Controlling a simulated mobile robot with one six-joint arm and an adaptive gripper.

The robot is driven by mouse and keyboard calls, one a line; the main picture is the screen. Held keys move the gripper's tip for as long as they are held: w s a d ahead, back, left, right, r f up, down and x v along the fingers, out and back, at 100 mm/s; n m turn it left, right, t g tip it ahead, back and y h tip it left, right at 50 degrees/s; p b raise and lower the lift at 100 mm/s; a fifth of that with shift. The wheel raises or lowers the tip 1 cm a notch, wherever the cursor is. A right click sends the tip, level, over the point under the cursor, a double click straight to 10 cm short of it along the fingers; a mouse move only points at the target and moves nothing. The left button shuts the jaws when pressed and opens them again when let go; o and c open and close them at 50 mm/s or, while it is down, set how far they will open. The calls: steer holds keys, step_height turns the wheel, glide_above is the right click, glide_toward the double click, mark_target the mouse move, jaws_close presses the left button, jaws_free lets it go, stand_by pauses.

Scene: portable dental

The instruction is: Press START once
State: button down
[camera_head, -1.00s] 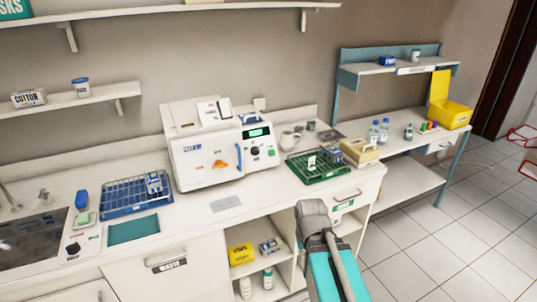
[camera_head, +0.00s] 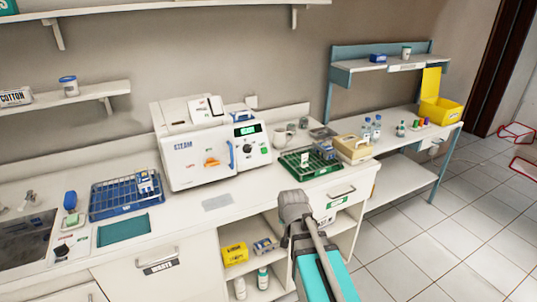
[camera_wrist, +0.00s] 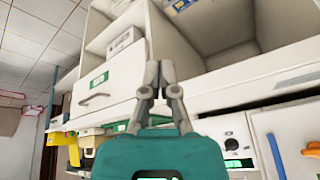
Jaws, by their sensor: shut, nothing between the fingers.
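The white steam sterilizer (camera_head: 190,165) stands on the counter against the wall. Its front panel has a lit green display (camera_head: 248,130), a dark knob (camera_head: 248,149) and a small green button (camera_head: 264,150); the button's lettering is too small to read. In the wrist view, which looks upside down, part of the panel (camera_wrist: 228,127) shows at the lower right, with the blue handle (camera_wrist: 275,155) beside it. My gripper (camera_wrist: 160,64) is shut and empty, pointing past the drawer unit, apart from the sterilizer. Its fingers cannot be made out in the head view.
A blue rack (camera_head: 105,207) stands left of the sterilizer and a green rack (camera_head: 290,165) right of it. My arm is in front of the drawer (camera_head: 345,190) and open shelves (camera_head: 285,250). A flat grey pad (camera_head: 218,201) lies before the sterilizer.

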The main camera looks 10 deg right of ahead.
mark_target(265, 148)
steer(key=w+r+m+t+b, duration=0.1)
steer(key=w+t, duration=0.1)
steer(key=w, duration=0.3)
steer(key=w+m+t+b, duration=0.1)
steer(key=w+m+t, duration=0.1)
steer(key=w, duration=0.3)
steer(key=w+r+m+t+b, duration=0.1)
steer(key=w+t, duration=0.1)
steer(key=w, duration=0.4)
steer(key=shift+w+d+r+t, duration=0.1)
steer(key=shift+d+r+t, duration=0.25)
steer(key=shift+d+t, duration=0.05)
steer(key=w+r+m+t, duration=0.1)
steer(key=w, duration=0.1)
steer(key=w+r+m+t+b, duration=0.1)
steer(key=w, duration=0.1)
steer(key=w+r+m+t+b, duration=0.1)
steer(key=w+t, duration=0.1)
steer(key=shift+w+r, duration=0.35)
steer(key=shift+w, duration=0.05)
steer(key=w+r+m+t+b, duration=0.2)
steer(key=w+r+m+t, duration=0.1)
steer(key=w+r+t, duration=0.2)
steer(key=shift+w+a+r+y+b, duration=0.2)
steer(key=shift+r+y+b, duration=0.2)
steer(key=shift+r, duration=0.25)
